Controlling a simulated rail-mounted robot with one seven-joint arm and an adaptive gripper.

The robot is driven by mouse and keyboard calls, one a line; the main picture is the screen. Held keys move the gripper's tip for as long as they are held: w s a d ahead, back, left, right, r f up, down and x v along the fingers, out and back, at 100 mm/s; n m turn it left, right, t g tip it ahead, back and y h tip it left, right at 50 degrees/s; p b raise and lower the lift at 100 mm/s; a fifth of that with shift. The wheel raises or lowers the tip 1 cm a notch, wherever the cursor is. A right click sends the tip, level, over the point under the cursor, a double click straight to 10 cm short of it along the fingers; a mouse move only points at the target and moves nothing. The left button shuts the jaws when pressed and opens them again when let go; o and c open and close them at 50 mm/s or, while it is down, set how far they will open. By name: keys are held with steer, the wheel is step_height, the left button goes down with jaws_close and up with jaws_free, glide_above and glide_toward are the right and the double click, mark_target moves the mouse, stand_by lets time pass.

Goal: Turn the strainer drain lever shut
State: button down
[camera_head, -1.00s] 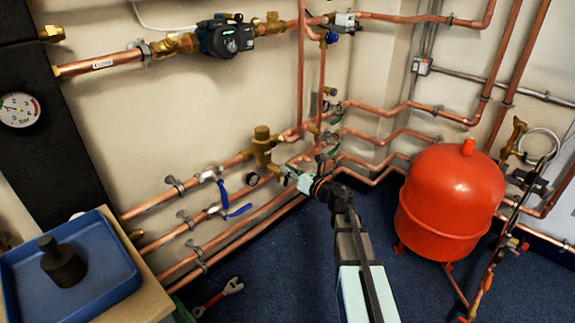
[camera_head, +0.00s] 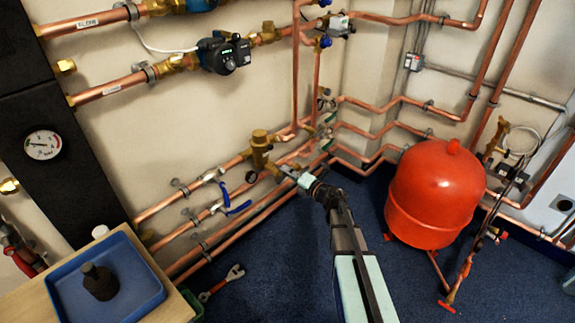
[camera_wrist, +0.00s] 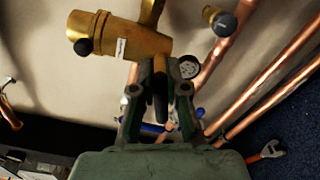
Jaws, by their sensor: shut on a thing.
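The brass strainer-like valve body (camera_head: 261,150) sits on the lower copper pipes in the head view. A brass body with a white label (camera_wrist: 120,38) is large at the upper left in the wrist view; I cannot tell for certain that it is the same fitting. My gripper (camera_head: 287,171) is just to the lower right of the valve body. In the wrist view my gripper (camera_wrist: 161,72) has its fingers closed around a narrow dark and brass piece, which appears to be the drain lever. The fingers hide most of it, so its angle is unclear.
Blue-handled valves (camera_head: 236,208) are on the pipes to the left. A red tank (camera_head: 434,195) stands to the right on blue floor. A blue tray (camera_head: 65,290) with a dark weight is at lower left. A wrench (camera_head: 222,283) lies on the floor.

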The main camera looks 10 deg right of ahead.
steer(key=shift+f+m+p, duration=0.25)
steer(key=shift+m+p, duration=0.7)
steer(key=shift+m, duration=0.15)
steer(key=shift+f+m+p, duration=0.2)
steer(key=shift+m+p, duration=0.7)
steer(key=shift+m, duration=0.2)
steer(key=shift+f, duration=0.1)
steer(key=c, duration=1.2)
jaws_free()
steer(key=v, duration=1.2)
